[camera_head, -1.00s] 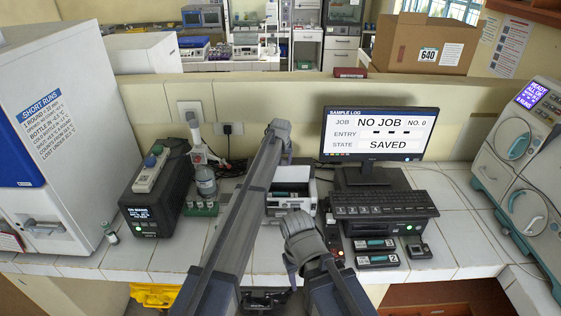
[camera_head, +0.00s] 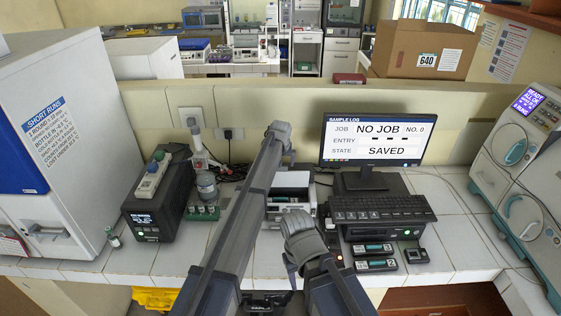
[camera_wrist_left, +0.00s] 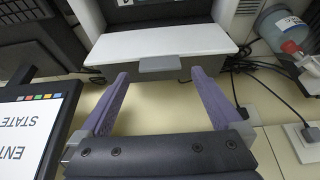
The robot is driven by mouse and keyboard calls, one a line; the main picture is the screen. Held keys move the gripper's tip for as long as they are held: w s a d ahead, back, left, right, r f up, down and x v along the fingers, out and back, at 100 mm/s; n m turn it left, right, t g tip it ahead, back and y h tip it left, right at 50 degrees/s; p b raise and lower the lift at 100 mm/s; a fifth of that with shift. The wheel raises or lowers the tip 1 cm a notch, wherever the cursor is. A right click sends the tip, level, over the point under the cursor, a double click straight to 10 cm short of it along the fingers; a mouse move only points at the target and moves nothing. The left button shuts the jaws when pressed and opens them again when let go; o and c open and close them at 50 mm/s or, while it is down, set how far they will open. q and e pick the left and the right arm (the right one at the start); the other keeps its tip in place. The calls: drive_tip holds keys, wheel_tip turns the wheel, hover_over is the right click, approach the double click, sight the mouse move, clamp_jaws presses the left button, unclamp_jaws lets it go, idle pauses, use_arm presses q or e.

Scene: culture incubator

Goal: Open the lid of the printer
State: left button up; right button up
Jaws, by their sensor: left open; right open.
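The printer (camera_head: 291,207) is a small white box with a dark inside, on the tiled bench left of the monitor. My left forearm covers its left side in the head view. In the left wrist view its white lid panel (camera_wrist_left: 165,42) has a grey tab (camera_wrist_left: 162,63) at the edge facing my left gripper. My left gripper (camera_wrist_left: 160,78) is open, its two purple fingers spread either side of that tab, with nothing between them. Its fingers are hidden in the head view. My right gripper (camera_head: 291,270) is open and empty in front of the printer, pointing down.
The monitor (camera_head: 378,140) and keyboard (camera_head: 380,207) stand close on the right. Cartridges (camera_head: 375,265) lie in front of them. A black device (camera_head: 158,200), a bottle (camera_head: 206,184) and a green rack (camera_head: 203,212) stand left. The low wall is behind.

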use_arm(q)
drive_tip(key=p+v, duration=0.3)
drive_tip(key=v, duration=0.1)
drive_tip(key=shift+s+r, duration=0.1)
drive_tip(key=shift+r, duration=0.05)
drive_tip(key=s+a+f+g, duration=0.1)
drive_tip(key=s+a, duration=0.5)
drive_tip(key=s, duration=0.8)
drive_tip(key=s+a+g, duration=0.2)
drive_tip(key=s+a, duration=0.3)
drive_tip(key=s, duration=0.9)
drive_tip(key=s+a+f+g, duration=0.1)
drive_tip(key=s+a, duration=0.5)
drive_tip(key=s, duration=0.8)
drive_tip(key=s+d+f+m+b, duration=0.2)
drive_tip(key=d+f+b, duration=0.3)
drive_tip(key=f+b, duration=0.3)
drive_tip(key=s+d+f+m+g+y+b, duration=0.1)
drive_tip(key=s+d+f+b, duration=0.2)
drive_tip(key=d+f+b, duration=0.3)
wheel_tip(320, 180, down, 2)
drive_tip(key=shift+s+f+m+b, duration=0.1)
drive_tip(key=shift+s+m+b, duration=0.3)
drive_tip(key=shift+b, duration=0.75)
